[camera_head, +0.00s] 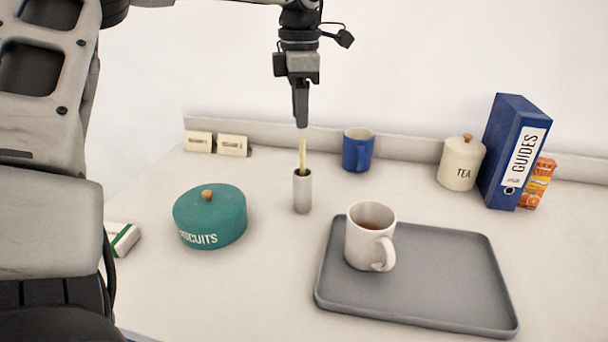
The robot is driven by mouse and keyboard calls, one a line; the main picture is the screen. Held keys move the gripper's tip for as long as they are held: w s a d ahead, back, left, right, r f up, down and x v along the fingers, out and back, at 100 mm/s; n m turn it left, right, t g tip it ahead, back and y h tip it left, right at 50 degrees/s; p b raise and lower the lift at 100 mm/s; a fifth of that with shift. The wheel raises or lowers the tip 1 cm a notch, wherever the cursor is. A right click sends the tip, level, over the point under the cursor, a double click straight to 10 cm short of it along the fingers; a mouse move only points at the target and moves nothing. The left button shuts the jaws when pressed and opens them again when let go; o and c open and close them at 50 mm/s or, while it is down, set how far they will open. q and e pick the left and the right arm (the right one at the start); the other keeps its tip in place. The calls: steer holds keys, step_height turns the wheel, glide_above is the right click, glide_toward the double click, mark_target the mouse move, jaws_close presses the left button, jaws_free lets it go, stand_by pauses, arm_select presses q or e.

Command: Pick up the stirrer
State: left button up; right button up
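The stirrer (302,153) is a thin pale tan stick standing upright in a small light grey cylinder holder (302,193) on the counter. Its lower part is hidden inside the holder. My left gripper (301,122) points down just above the stirrer's top in the picture, apart from it. The fingers are seen edge-on, so I cannot tell whether they are open or shut. My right gripper is not in view.
A grey tray (440,290) with a white mug (368,238) of brown drink stands right of the holder. A teal biscuit tin (210,217) is to the left. A blue mug (358,150), tea canister (461,162) and blue binder (512,150) stand behind. Counter around the holder is clear.

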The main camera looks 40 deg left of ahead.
mark_target(302, 139)
arm_select(q)
steer(key=f, duration=0.4)
steer(key=f+p, duration=0.1)
steer(key=f, duration=0.2)
steer(key=shift+d, duration=0.35)
steer(key=shift+f, duration=0.65)
jaws_close()
